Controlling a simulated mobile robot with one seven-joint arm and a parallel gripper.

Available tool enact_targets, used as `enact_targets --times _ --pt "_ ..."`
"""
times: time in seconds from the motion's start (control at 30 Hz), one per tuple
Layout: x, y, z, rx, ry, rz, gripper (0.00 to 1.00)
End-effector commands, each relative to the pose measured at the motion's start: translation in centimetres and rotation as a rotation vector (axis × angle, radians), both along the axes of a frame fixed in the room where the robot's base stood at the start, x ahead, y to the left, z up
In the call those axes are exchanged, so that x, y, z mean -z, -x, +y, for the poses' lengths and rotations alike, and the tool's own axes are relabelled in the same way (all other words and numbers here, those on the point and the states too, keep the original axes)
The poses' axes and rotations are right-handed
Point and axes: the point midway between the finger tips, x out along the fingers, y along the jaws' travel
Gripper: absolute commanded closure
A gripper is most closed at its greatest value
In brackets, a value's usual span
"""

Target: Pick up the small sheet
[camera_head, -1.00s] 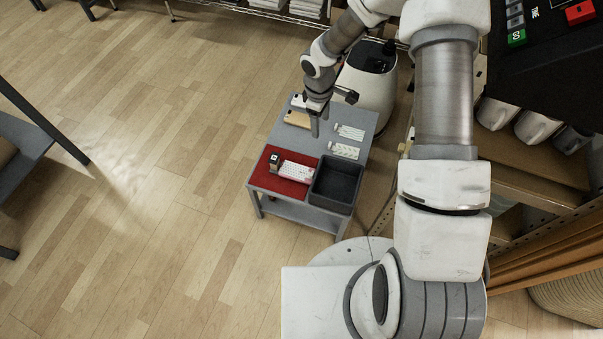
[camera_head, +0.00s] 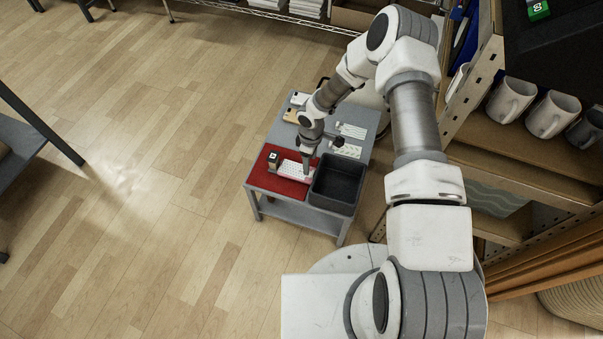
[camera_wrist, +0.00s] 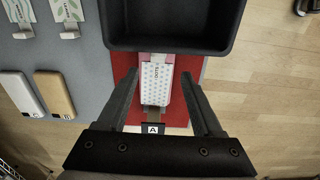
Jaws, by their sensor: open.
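A white sheet with a dotted pattern and small print (camera_wrist: 156,84) lies over the red mat (camera_wrist: 182,120), with pink edges showing around it. It also shows in the head view as a pale strip (camera_head: 290,168). My gripper (camera_wrist: 158,75) is open, with its fingers on either side of this sheet in the wrist view. In the head view my gripper (camera_head: 306,172) is low at the sheet's right end. I cannot tell whether the fingers touch it. Two other printed sheets with hook-like holders (camera_wrist: 20,16) (camera_wrist: 68,14) lie at the upper left.
A dark open bin (camera_wrist: 170,32) stands just beyond the sheet. A small dark block marked A (camera_wrist: 153,128) is at its near end. A white phone-like slab (camera_wrist: 20,94) and a tan one (camera_wrist: 56,94) lie on the grey tabletop (camera_wrist: 92,70). Mugs (camera_head: 510,100) stand on the right shelf.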

Motion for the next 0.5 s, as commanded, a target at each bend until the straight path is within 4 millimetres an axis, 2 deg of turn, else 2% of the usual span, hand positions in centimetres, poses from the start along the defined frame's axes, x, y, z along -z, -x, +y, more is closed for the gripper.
enact_targets --times 0.03,0.27,0.5 --pt "0.7 0.0 0.0 0.000 0.000 0.000 0.32" --pt "1.8 -0.1 -0.2 0.001 0.000 0.000 0.32" --pt "5.4 -0.1 -0.7 0.001 -0.001 0.001 0.32"
